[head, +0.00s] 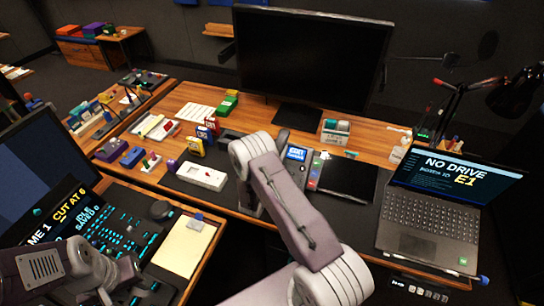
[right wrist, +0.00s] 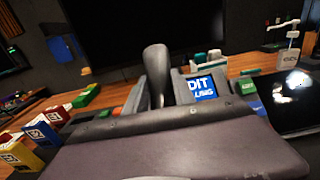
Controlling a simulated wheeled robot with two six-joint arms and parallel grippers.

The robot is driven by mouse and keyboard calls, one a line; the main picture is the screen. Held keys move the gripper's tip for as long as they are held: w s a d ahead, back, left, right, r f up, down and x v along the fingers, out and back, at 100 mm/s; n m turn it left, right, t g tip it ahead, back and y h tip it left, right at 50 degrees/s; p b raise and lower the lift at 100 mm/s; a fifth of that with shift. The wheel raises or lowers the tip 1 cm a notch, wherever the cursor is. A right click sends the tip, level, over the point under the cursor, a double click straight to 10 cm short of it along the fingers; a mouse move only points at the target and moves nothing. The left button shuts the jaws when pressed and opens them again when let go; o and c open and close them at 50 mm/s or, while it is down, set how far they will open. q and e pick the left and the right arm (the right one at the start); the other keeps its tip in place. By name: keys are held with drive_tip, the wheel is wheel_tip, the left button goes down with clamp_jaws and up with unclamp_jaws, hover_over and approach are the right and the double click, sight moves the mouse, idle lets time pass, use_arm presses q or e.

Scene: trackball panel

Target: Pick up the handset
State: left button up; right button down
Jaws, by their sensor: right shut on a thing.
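The handset (right wrist: 156,78) is dark grey, and its rounded end stands up just beyond my right gripper (right wrist: 165,145) in the right wrist view. Beside it is a unit with a blue lit screen (right wrist: 202,88); the same screen shows in the head view (head: 297,153). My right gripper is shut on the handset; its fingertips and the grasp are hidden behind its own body. In the head view the handset (head: 282,139) shows only in part behind my right wrist. My left gripper (head: 98,278) is at the lower left over the console, its fingers unclear.
A large dark monitor (head: 308,60) stands behind. A white panel (head: 202,175) and small colored boxes (head: 196,146) lie left of my right arm. A black tablet (head: 343,178) and an open laptop (head: 430,215) are to the right. A lamp (head: 513,92) overhangs the right side.

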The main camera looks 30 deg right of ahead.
drive_tip(key=s+d+r, duration=0.5)
drive_tip(key=s+d, duration=0.1)
drive_tip(key=shift+s+d+r, duration=0.2)
drive_tip(key=shift+d+r, duration=0.05)
drive_tip(key=shift+d, duration=0.05)
